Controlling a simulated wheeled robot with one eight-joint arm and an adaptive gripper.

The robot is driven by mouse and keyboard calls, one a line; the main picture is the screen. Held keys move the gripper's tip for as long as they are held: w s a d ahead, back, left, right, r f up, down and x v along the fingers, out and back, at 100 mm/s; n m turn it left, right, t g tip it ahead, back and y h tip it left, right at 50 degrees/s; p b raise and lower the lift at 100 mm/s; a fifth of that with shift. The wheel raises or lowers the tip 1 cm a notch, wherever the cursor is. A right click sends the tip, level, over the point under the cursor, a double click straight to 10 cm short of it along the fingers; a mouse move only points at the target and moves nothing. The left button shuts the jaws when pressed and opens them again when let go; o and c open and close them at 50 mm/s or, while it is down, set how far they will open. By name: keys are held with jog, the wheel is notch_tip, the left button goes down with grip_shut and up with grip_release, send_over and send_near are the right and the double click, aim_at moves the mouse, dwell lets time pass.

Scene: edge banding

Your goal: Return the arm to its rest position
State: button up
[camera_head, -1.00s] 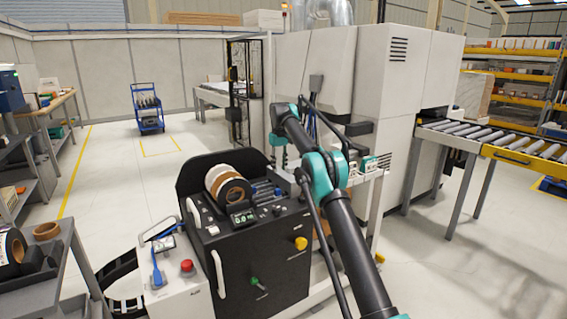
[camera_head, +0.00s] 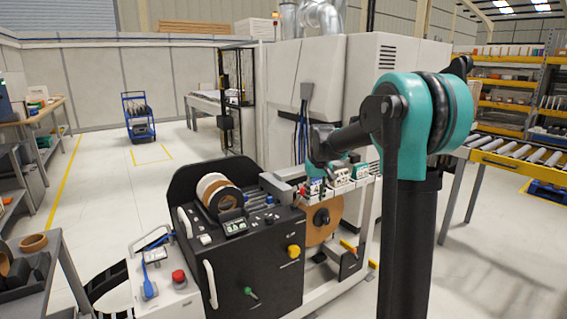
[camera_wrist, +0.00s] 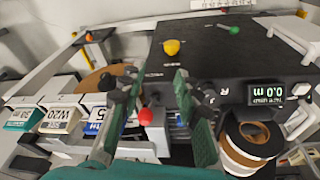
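My arm rises at the right of the head view, with its teal elbow (camera_head: 430,110) high and the forearm bent to the left. My gripper shows in the wrist view (camera_wrist: 155,90), its two fingers apart with a clear gap and nothing held. In the head view the gripper cannot be made out clearly around the forearm's far end. Below and beyond it stands the black edge-banding unit (camera_head: 250,255), with rolls (camera_head: 215,190) on top. The wrist view shows its display (camera_wrist: 268,94) upside down and its yellow knob (camera_wrist: 171,47).
Labelled boxes (camera_wrist: 60,118) sit on a rail close to the gripper. A large brown roll (camera_head: 322,222) hangs below that rail. The big white machine (camera_head: 385,75) and roller conveyor (camera_head: 515,155) stand behind my arm. A blue cart (camera_head: 138,115) stands on open floor at the back left.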

jog(key=s+d+f+m, duration=0.1)
jog(key=s+f, duration=0.4)
jog(key=s, duration=0.6)
jog(key=s+d+f+m+t, duration=0.1)
jog(key=s+d+f, duration=0.3)
jog(key=s, duration=0.7)
jog(key=s+d+f, duration=0.2)
jog(key=s+f, duration=0.4)
jog(key=s, duration=0.5)
jog(key=shift+s+d+m+t, duration=0.25)
jog(key=shift+s+m+t, duration=0.1)
jog(key=shift+m+t, duration=0.05)
jog(key=shift+a, duration=0.1)
